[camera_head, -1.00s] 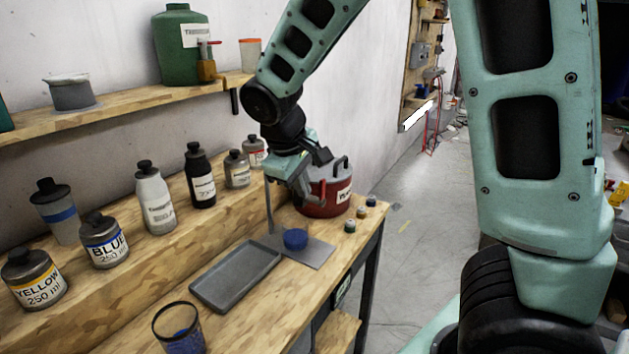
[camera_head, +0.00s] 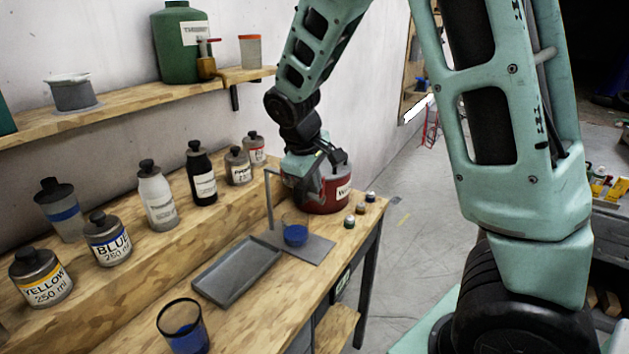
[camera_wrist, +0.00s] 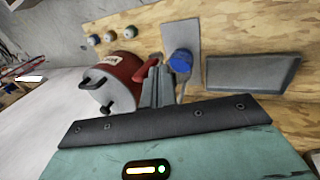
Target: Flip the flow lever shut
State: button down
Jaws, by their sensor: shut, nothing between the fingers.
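A red lever (camera_wrist: 147,69) shows beside my fingertips in the wrist view, close to the red pot (camera_wrist: 121,77); whether they touch I cannot tell. The pot also stands at the bench's far end in the head view (camera_head: 331,201). My gripper (camera_wrist: 157,68) is shut and empty, and in the head view (camera_head: 307,195) it is in front of the pot, hiding part of it. A cup with blue contents (camera_head: 295,235) stands on a grey plate (camera_head: 318,250) near a thin bent rod (camera_head: 269,200). Another tap with a red lever (camera_head: 207,58) is on the green container (camera_head: 180,62).
A grey tray (camera_head: 237,272) lies on the bench, with a blue-filled cup (camera_head: 183,328) nearer. Several bottles, including a white one (camera_head: 157,200), line the raised step. Small capped jars (camera_head: 360,208) sit near the right edge. Wall and shelf are behind my arm.

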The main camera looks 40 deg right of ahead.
aim_at(324, 187)
jog(key=shift+w+d+r+g+y+p, duration=0.15)
jog(key=shift+d+r+g+y+p, duration=0.25)
jog(key=shift+y+p, duration=0.55)
jog(key=shift+w+d+r+g+y+p, duration=0.1)
jog(key=shift+w+d+g+y+p, duration=0.05)
jog(key=shift+d+y+p, duration=0.4)
jog(key=shift+w+d+g+y+p, duration=0.15)
jog(key=shift+d+y+p, duration=0.15)
jog(key=shift+p, duration=0.3)
jog(key=d+y, duration=0.1)
jog(key=d+g+y+p, duration=0.1)
jog(key=y, duration=0.1)
jog(key=w+d+y+p, duration=0.1)
jog(key=shift+f+g+y, duration=0.35)
jog(key=shift+g+y, duration=0.05)
jog(key=y, duration=0.1)
jog(key=d+f+y, duration=0.1)
jog(key=shift+w+d+g+y+p, duration=0.15)
jog(key=shift+w+g+y+p, duration=0.15)
jog(key=shift+g+y, duration=0.1)
jog(key=shift+w+d+f+g+y+b, duration=0.2)
jog(key=shift+d+f+g+y+b, duration=0.1)
jog(key=shift+d+f+y+b, duration=0.35)
jog(key=shift+w+d+f+g+y+b, duration=0.15)
jog(key=shift+d+f+g+y+b, duration=0.2)
jog(key=shift+f+y, duration=0.45)
jog(key=shift+d+f, duration=0.1)
jog(key=shift+d, duration=0.05)
